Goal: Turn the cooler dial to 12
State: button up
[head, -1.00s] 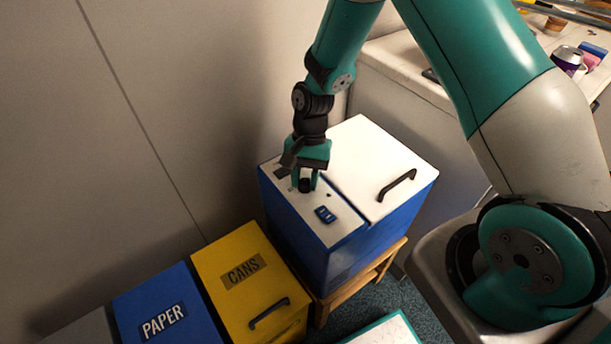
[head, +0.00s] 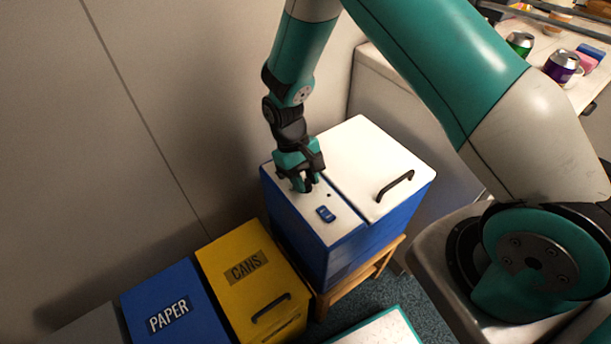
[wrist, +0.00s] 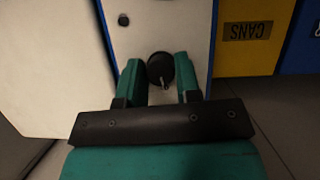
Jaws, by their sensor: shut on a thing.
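The cooler (head: 320,265) is a blue box with a white top, standing on a wooden stand. Its dial (wrist: 160,67) is a round black knob with a light pointer mark, on the white top panel (wrist: 185,25). My gripper (head: 303,187) is over that panel, pointing down. In the wrist view my gripper (wrist: 160,80) has one teal finger on each side of the dial and is shut on it. The pointer mark faces the bottom of the wrist view. The numbers around the dial cannot be read. In the head view the fingers mostly hide the dial.
A blue display (head: 326,214) sits on the panel near the dial. The white lid has a black handle (head: 395,186). The yellow CANS bin (head: 225,255) and blue PAPER bin (head: 150,290) stand to the left. A wall is behind. Cans (head: 562,66) stand on the counter.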

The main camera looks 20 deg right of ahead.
jog(key=n, duration=0.2)
jog(key=n+h+p, duration=0.1)
jog(key=n, duration=0.1)
jog(key=shift+a+r+t+h, duration=0.1)
jog(key=shift+t+h, duration=0.2)
jog(key=shift+t, duration=0.1)
jog(key=shift+n+t+h+p, duration=0.4)
jog(key=shift+n+t, duration=0.1)
jog(key=shift+n, duration=1.4)
jog(key=o, duration=0.9)
jog(key=v, duration=1.7)
jog(key=shift+s+a+r+b, duration=0.1)
jog(key=shift+s+a+b, duration=0.1)
jog(key=shift+b, duration=0.15)
